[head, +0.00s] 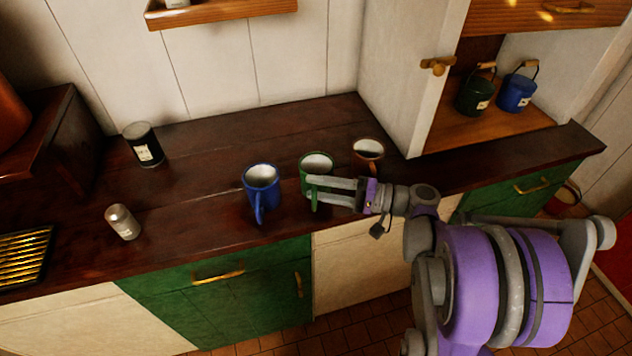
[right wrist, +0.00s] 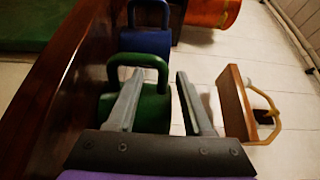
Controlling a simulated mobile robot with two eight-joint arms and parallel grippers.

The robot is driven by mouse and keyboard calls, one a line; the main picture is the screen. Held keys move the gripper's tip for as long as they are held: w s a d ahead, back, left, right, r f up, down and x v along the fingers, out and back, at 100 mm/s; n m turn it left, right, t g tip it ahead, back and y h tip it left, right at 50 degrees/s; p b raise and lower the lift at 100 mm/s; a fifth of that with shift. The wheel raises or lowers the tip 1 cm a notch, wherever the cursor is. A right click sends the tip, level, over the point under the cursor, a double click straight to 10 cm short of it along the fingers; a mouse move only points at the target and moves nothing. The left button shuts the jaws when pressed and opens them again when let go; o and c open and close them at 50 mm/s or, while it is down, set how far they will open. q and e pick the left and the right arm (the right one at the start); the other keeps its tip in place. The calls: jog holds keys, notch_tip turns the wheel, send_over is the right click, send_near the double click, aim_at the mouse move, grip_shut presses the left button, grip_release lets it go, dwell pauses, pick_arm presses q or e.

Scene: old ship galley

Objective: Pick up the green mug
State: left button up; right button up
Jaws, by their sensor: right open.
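The green mug (head: 317,163) stands upright on the dark wooden counter, between a blue mug and a brown mug in the head view. My right gripper (head: 309,187) is open, and its fingers reach in from the right across the near side of the green mug, where its handle is. In the right wrist view, one finger of the gripper (right wrist: 161,75) overlaps the green mug (right wrist: 153,112) and part of the mug shows between the fingers. I cannot tell whether a finger touches it. My left gripper is not in view.
The blue mug (head: 262,180) stands close on the left, also in the right wrist view (right wrist: 145,42). The brown mug (head: 368,153) stands on the right, behind my gripper. A black canister (head: 144,145) and a small pale jar (head: 122,222) are farther left. An open cabinet door (head: 400,95) rises at the right.

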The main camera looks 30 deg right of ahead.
jog(key=x, duration=0.4)
jog(key=shift+w+r, duration=0.2)
jog(key=shift+w, duration=0.05)
jog(key=shift+d, duration=0.1)
grip_shut()
dwell(1.0)
